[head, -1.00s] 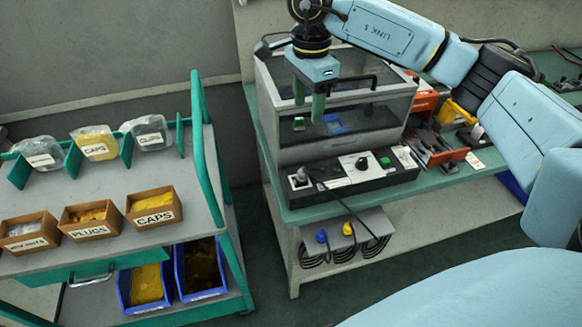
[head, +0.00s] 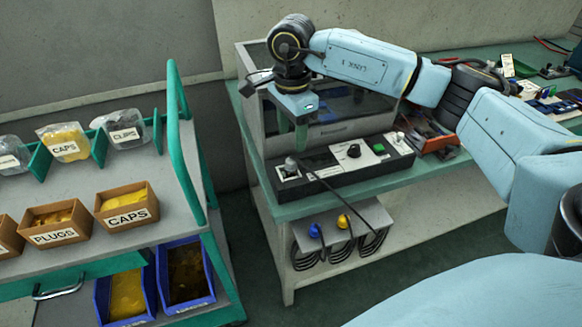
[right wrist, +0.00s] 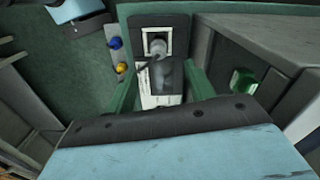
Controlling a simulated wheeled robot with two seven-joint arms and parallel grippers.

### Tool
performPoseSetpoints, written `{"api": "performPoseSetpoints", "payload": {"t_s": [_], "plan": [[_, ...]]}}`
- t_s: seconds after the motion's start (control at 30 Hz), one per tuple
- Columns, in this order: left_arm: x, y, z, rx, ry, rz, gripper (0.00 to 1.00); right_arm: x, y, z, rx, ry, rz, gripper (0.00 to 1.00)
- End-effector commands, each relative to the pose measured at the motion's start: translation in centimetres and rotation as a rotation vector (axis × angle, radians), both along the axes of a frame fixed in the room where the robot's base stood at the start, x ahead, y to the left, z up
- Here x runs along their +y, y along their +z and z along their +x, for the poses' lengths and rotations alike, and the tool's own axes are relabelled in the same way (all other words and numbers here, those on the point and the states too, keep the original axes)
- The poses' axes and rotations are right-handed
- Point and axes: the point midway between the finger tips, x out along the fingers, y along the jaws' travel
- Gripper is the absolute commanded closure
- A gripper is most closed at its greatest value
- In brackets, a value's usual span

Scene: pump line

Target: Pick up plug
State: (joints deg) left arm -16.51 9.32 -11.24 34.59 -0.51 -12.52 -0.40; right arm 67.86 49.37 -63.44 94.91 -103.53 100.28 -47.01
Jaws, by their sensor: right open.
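A grey and black plug with a black cable (head: 290,166) stands at the left end of the black control panel (head: 345,166). In the right wrist view the plug (right wrist: 170,76) shows between the green fingers, with a square white-framed socket (right wrist: 157,38) by its tip. My right gripper (head: 301,146) is open just above the plug; its fingers (right wrist: 162,82) lie on either side of it in the wrist view. I cannot tell whether they touch it. My left gripper is not in view.
A clear-fronted test box (head: 340,108) stands right behind the panel. Below hang blue (head: 315,231) and yellow (head: 343,221) connectors with coiled cables. A green-framed cart (head: 178,130) at left carries labelled bins, including PLUGS (head: 55,237). Floor shows between cart and bench.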

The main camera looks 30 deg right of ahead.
Motion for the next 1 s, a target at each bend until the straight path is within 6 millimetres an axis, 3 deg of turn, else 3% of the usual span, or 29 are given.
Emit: {"api": "performPoseSetpoints", "payload": {"t_s": [0.1, 0.37, 0.57, 0.7, 0.93, 1.0], "plan": [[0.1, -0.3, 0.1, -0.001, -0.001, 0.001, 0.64, 0.0, -2.0, 0.0, 0.002, -0.001, -0.001, 0.46], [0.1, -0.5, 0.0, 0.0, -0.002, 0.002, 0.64, 0.1, -3.5, 0.0, 0.0, 0.0, -0.001, 0.46], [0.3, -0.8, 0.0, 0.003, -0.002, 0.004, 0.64, 0.4, -6.3, -0.3, 0.003, -0.001, -0.001, 0.46], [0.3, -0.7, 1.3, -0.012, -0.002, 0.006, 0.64, 0.4, -8.1, -0.2, 0.001, -0.001, -0.002, 0.46], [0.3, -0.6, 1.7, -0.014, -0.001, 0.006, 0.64, 0.4, -8.2, -0.2, -0.001, -0.001, -0.001, 0.46], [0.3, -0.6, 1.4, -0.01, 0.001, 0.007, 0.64, 0.4, -8.2, -0.2, 0.0, -0.001, -0.001, 0.54]]}}
